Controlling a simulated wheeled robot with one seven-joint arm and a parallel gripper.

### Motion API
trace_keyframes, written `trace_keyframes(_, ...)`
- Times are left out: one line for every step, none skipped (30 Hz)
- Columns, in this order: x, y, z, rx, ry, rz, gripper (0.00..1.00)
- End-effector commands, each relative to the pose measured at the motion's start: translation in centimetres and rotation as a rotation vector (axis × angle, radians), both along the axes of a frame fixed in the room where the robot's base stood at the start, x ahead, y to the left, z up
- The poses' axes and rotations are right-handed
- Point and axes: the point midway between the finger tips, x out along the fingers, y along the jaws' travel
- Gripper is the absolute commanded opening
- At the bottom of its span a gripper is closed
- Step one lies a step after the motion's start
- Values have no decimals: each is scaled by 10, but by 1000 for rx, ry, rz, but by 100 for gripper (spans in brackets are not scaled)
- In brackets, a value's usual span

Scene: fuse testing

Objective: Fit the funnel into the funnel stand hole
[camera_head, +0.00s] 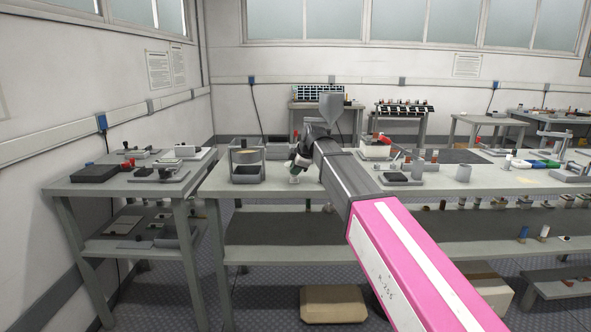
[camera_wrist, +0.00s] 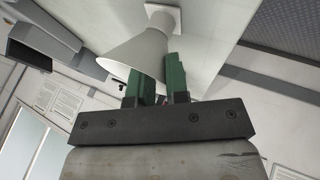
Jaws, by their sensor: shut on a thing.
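The grey funnel (camera_wrist: 135,54) fills the upper middle of the wrist view, with its wide cone towards the lower left and its narrow end at the top. My gripper (camera_wrist: 155,80) has green fingers and is shut on the funnel.
A left side table (camera_head: 70,187) holds a black box (camera_head: 95,173) and trays. My pink arm covers part of the middle table. Bare tabletop shows around the frame.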

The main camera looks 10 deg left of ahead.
Motion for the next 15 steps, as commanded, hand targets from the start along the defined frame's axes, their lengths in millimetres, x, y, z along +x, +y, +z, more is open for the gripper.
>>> trace_keyframes(0, 0, 0, 0, 0, 0, 0)
trace_keyframes(0, 0, 0, 0, 0, 0, 0)
trace_keyframes(0, 0, 0, 0, 0, 0, 0)
trace_keyframes(0, 0, 0, 0, 0, 0, 0)
trace_keyframes(0, 0, 0, 1, 0, 0, 0)
trace_keyframes(0, 0, 0, 1, 0, 0, 0)
trace_keyframes(0, 0, 0, 1, 0, 0, 0)
trace_keyframes(0, 0, 0, 1, 0, 0, 0)
trace_keyframes(0, 0, 0, 1, -1, 0, 0)
trace_keyframes(0, 0, 0, 1, -1, 0, 22)
trace_keyframes(0, 0, 0, 1, -1, 0, 31)
trace_keyframes(0, 0, 0, 1, -1, 0, 44)
trace_keyframes(0, 0, 0, 1, -1, 0, 45)
trace_keyframes(0, 0, 0, 1, -1, 0, 45)
trace_keyframes(0, 0, 0, 1, -1, 0, 45)
